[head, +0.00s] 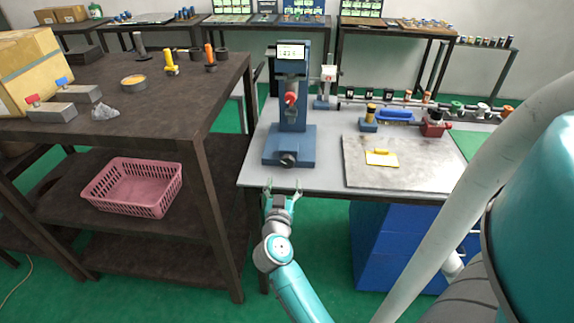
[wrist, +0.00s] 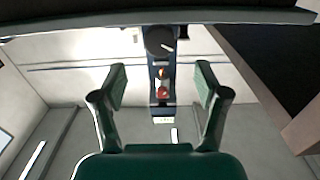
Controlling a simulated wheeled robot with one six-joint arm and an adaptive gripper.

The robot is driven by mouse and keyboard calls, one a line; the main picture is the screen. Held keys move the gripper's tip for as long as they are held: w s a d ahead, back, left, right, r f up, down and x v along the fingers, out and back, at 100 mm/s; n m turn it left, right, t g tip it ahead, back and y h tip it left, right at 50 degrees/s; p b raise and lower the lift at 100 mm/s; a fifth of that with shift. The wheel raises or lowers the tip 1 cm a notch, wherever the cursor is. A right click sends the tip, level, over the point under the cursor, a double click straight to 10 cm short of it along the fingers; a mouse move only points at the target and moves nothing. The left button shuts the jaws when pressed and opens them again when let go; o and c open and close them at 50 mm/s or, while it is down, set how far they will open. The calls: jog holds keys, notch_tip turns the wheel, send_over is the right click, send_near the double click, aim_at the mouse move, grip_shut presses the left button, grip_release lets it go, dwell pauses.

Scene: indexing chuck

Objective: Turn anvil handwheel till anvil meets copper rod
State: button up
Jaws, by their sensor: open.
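A blue machine (head: 292,118) with a tall column and a small display stands at the table's front left. A dark round handwheel (head: 287,159) sits low on its front; in the wrist view the handwheel (wrist: 159,41) shows a pale mark on its face. A red part (head: 290,99) is on the column, also in the wrist view (wrist: 161,92). The anvil and copper rod are too small to tell apart. My gripper (head: 283,190) is in front of the table edge, just short of the handwheel. Its fingers (wrist: 162,84) are spread, with nothing between them.
The light table (head: 325,178) bears a metal plate (head: 400,178) with a yellow item (head: 381,157), and small fixtures behind. A dark shelf bench (head: 180,128) stands close on the left, with a pink basket (head: 133,186) below. Blue drawers (head: 400,240) are under the table.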

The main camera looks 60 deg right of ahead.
aim_at(287, 165)
jog(key=x, duration=0.9)
jog(key=shift+w+d, duration=0.1)
jog(key=c, duration=1.1)
